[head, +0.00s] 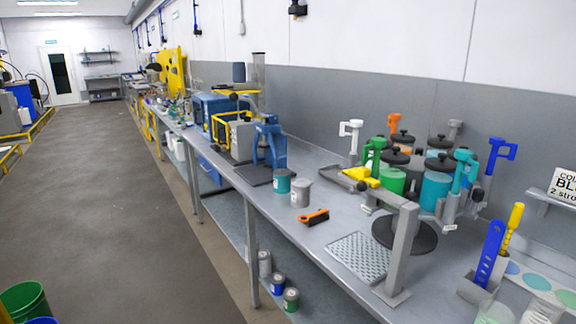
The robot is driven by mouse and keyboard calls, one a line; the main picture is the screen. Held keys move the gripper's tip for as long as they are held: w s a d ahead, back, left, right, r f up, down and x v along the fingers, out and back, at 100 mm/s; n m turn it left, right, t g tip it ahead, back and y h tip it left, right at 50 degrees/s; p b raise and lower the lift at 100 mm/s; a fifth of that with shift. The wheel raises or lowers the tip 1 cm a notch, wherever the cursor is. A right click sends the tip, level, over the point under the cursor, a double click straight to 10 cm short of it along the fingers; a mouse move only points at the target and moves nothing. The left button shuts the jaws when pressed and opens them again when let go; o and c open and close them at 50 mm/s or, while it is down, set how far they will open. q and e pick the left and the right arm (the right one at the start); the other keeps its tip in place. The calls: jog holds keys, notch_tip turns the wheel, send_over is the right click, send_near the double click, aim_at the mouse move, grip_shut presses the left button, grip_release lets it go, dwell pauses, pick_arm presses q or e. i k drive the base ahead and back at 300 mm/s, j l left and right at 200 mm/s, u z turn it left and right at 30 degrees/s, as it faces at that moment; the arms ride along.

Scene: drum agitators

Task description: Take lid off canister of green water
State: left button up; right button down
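The canister of green water (391,181) stands in the group of canisters on the long bench, at the right of the head view. Its dark lid (396,157) with a round knob sits on top of it. A green handle (375,150) rises just left of it, and a yellow piece (361,177) lies low in front. The base of the canister is partly hidden. Neither of my grippers is in view.
A teal canister (435,190) with a dark lid stands close on the right; more lidded canisters crowd behind. In front are a dark round plate (404,234), a grey post (402,245) and a perforated tray (359,257). An orange brush (314,217) lies left. The floor aisle is clear.

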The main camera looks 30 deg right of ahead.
aim_at(395, 157)
jog(key=z, duration=1.6)
